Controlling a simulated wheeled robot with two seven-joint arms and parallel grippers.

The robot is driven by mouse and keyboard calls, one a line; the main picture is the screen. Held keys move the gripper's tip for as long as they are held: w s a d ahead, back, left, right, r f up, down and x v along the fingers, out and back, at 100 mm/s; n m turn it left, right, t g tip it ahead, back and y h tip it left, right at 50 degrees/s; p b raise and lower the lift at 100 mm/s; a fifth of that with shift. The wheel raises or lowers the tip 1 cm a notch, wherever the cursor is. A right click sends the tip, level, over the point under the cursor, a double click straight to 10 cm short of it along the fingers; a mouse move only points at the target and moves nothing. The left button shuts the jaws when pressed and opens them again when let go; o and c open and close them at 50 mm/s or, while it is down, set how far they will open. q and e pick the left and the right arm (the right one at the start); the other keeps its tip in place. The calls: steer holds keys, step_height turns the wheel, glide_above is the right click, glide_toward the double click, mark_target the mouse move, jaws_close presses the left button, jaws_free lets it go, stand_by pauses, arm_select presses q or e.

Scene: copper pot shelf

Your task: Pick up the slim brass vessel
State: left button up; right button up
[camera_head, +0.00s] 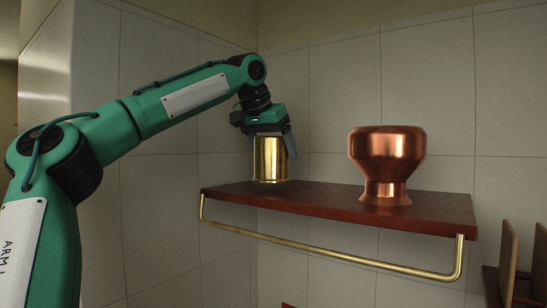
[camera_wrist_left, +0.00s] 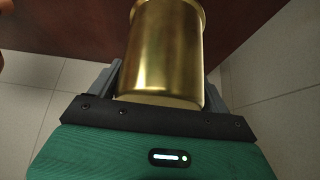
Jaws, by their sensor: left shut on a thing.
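The slim brass vessel (camera_head: 270,160) is a shiny gold cylinder, upright at the left end of the dark red-brown shelf (camera_head: 330,199). In the head view its base is at the shelf top; I cannot tell whether it touches. My left gripper (camera_head: 271,146) comes down over it from above and is shut on its upper part. In the left wrist view the brass vessel (camera_wrist_left: 165,52) fills the space between the two grey fingers (camera_wrist_left: 165,82). The gripper's body hides its top in the head view. My right gripper is not in view.
A wide-topped copper pot (camera_head: 387,160) stands on the right half of the shelf, well apart from the brass vessel. A brass rail (camera_head: 330,247) runs below the front edge. Tiled walls stand close behind and left. Brown upright boards (camera_head: 508,265) show at lower right.

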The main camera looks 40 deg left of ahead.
arm_select(q)
step_height(320, 180, up, 8)
steer(key=shift+d+r, duration=0.1)
stand_by(0.4)
